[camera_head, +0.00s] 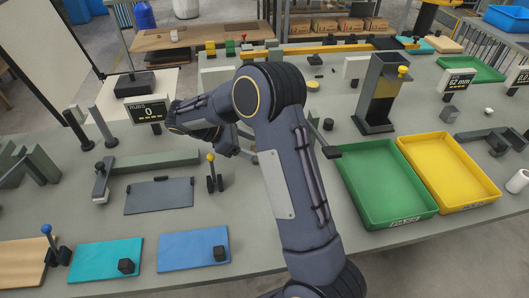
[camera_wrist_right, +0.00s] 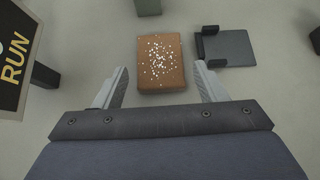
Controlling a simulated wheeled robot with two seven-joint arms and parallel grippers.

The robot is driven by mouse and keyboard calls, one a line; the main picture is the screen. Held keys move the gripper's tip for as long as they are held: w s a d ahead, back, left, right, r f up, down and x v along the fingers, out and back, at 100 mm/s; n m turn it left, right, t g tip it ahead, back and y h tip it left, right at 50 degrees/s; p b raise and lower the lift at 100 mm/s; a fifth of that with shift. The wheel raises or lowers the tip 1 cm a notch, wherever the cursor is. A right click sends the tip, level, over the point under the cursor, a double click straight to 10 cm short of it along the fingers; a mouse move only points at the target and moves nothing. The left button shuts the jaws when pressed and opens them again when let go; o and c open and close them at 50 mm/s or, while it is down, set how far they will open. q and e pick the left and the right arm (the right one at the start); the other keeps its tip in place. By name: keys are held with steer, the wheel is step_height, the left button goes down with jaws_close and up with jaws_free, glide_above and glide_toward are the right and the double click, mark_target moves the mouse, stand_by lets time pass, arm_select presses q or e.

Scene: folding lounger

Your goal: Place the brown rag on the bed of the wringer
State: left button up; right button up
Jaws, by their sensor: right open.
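The brown rag (camera_wrist_right: 160,62) lies flat on the grey table in the right wrist view, with white specks over its surface. My right gripper (camera_wrist_right: 162,86) is open, one finger to each side of the rag's near end, with nothing held; contact and height cannot be told. In the head view my right arm reaches over the table to the left, and its hand hides the rag and its own fingertips. A dark grey plate with black blocks (camera_wrist_right: 232,48) lies right of the rag; I cannot tell whether it is the wringer's bed. My left gripper is not in view.
A display (camera_head: 148,111) reading RUBS 0 stands by the right hand. A dark flat plate (camera_head: 160,197) and blue mats (camera_head: 193,250) lie nearer the front. Green (camera_head: 385,185) and yellow (camera_head: 450,172) trays and a tall grey stand (camera_head: 380,90) are to the right.

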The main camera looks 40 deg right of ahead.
steer(key=shift+x, duration=1.9)
steer(key=c, duration=0.8)
steer(key=shift+r, duration=0.15)
